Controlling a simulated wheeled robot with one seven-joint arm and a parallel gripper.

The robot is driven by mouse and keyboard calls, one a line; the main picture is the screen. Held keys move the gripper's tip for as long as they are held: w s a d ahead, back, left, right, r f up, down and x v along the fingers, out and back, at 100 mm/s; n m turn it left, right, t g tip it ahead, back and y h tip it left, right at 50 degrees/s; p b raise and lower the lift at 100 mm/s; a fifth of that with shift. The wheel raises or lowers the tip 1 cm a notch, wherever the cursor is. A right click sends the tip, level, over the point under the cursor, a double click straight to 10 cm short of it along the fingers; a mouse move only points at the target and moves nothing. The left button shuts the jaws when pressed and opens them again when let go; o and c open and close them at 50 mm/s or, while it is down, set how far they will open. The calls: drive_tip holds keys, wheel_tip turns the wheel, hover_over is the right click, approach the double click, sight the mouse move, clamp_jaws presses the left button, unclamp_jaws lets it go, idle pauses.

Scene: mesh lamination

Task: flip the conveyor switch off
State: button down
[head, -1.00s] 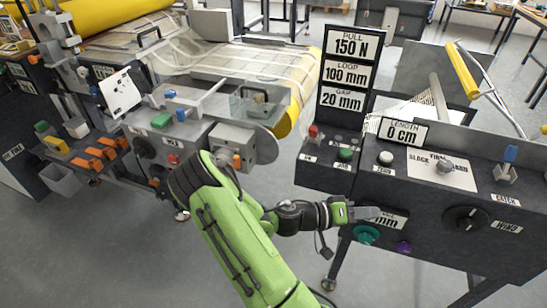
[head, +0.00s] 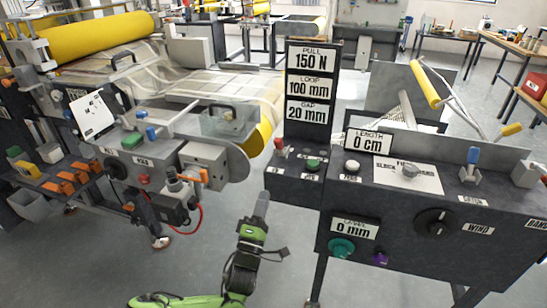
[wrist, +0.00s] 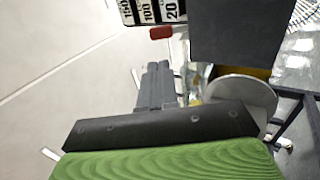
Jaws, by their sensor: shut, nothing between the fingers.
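A toggle with a red tip (head: 278,144) stands at the left end of the right-hand console, beside a green button (head: 312,163). Its small label is too blurred to read, so I cannot confirm that it is the conveyor switch. My gripper (head: 262,197) is below and a little left of the red-tipped toggle, pointing up, apart from it. In the wrist view my gripper (wrist: 158,68) is shut and empty, and a red block (wrist: 160,32), likely the toggle's tip, lies just beyond the fingertips.
The right console (head: 395,205) also carries a white button (head: 352,167), a blue-tipped lever (head: 472,156), a black dial (head: 435,222), a teal knob (head: 341,247) and a purple knob (head: 380,259). The left machine has an orange-handled valve (head: 190,178). Open floor lies between them.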

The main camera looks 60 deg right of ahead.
sight(279, 146)
drive_tip(key=p+x, duration=0.1)
drive_tip(key=x, duration=1.2)
drive_tip(key=shift+d+r, duration=0.2)
drive_tip(key=shift+d, duration=0.15)
drive_tip(key=shift+p, duration=0.3)
